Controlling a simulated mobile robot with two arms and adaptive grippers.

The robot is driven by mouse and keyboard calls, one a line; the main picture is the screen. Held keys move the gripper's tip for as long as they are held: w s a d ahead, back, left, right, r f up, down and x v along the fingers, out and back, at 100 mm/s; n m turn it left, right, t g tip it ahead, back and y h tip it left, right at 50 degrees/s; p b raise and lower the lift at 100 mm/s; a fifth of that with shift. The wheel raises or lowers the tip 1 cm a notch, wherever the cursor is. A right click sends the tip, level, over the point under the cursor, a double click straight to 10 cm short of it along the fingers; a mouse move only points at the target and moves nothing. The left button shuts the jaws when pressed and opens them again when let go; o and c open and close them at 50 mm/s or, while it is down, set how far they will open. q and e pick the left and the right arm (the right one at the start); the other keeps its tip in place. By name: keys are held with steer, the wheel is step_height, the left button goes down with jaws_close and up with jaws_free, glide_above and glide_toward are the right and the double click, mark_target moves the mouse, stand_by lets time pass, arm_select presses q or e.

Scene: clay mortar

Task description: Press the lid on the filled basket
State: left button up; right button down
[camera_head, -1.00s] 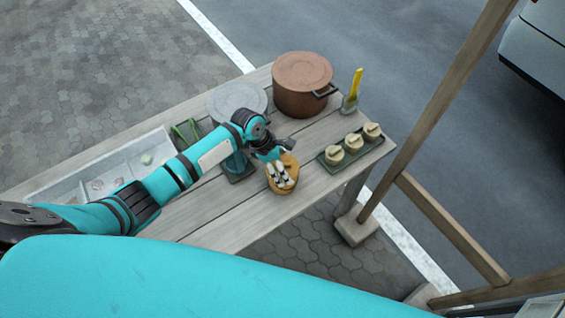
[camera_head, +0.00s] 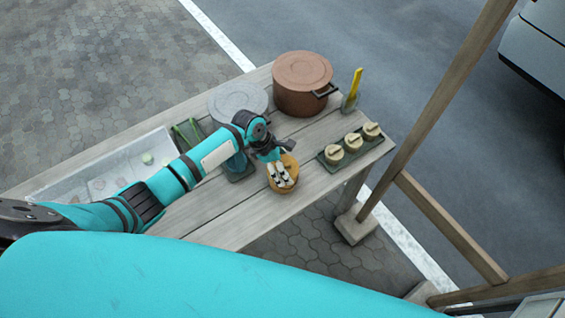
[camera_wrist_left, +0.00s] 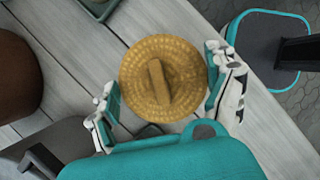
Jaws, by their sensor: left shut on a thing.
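A round woven lid (camera_wrist_left: 148,62) with a bar handle across its top lies between the fingers of my left gripper (camera_wrist_left: 163,90) in the left wrist view. The fingers are at opposite sides of its rim, and the gripper is shut on it. In the head view my left gripper (camera_head: 281,178) is over the tan basket (camera_head: 284,189) near the table's front edge. Lid and basket are partly covered by the fingers there, so I cannot tell how tightly the lid sits. The filling is hidden. My right gripper is not in view.
A dark tray (camera_head: 377,151) with three small lidded baskets (camera_head: 353,142) stands to the right. A brown pot (camera_head: 302,84), a grey round lid (camera_head: 238,99) and a yellow-handled tool (camera_head: 354,84) are behind. A white bin (camera_head: 100,168) is at left. The front planks (camera_head: 225,215) are clear.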

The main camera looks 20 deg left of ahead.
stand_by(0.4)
arm_select(q)
steer(key=o, duration=0.7)
steer(key=shift+c, duration=0.2)
step_height(320, 180, up, 2)
steer(key=p, duration=0.3)
steer(key=shift+r, duration=0.2)
steer(key=shift+r+p, duration=0.9)
steer(key=shift+p, duration=0.05)
steer(key=shift+r, duration=0.85)
jaws_close()
